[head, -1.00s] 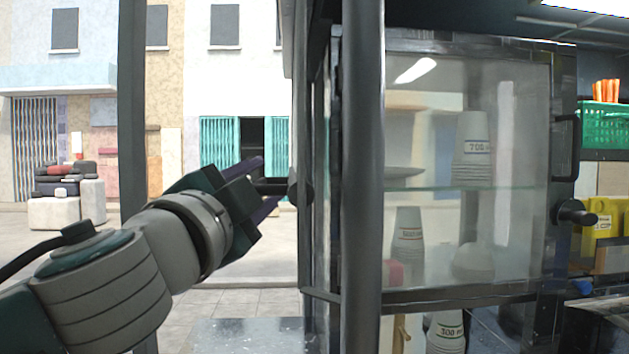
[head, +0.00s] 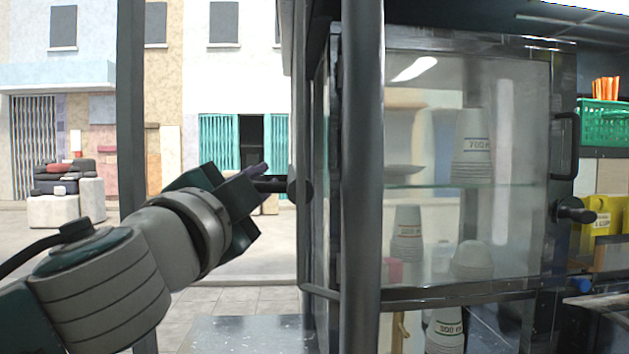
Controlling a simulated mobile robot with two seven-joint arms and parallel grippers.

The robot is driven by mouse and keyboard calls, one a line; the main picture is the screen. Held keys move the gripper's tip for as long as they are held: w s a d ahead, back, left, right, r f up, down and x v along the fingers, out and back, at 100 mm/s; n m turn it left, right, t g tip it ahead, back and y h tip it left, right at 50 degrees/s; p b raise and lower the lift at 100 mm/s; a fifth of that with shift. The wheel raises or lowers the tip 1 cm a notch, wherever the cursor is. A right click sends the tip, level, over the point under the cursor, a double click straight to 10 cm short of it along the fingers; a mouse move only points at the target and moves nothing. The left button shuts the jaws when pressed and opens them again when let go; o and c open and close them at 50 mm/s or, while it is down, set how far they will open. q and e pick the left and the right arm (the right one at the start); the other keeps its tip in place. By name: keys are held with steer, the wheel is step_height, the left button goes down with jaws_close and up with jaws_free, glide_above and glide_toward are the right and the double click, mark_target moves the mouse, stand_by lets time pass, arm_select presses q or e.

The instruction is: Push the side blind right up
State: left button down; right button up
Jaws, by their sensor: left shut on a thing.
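A dark handle (head: 274,184) with a rounded knob sticks out to the left from the black frame post in the head view. My left gripper (head: 258,180) comes in from the left and is shut on this handle. One purple finger shows along the top of the handle; the other is mostly hidden. I cannot make out the side blind's panel itself, nor how far up it stands. My right gripper is not in view.
A glass cabinet (head: 520,215) with stacked paper cups (head: 473,150) stands right of a dark vertical post (head: 362,220). A green basket (head: 605,124) and yellow cartons (head: 600,222) are at the far right. Left is open street with buildings behind.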

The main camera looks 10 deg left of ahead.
arm_select(q)
steer(key=shift+r, duration=0.1)
stand_by(0.7)
step_height(320, 180, up, 24)
steer(key=p, duration=1.9)
steer(key=shift+f+p, duration=0.25)
steer(key=shift+p, duration=0.15)
steer(key=c, duration=1.2)
jaws_free()
steer(key=shift+r, duration=0.1)
steer(key=o, duration=0.3)
steer(key=shift+f, duration=0.2)
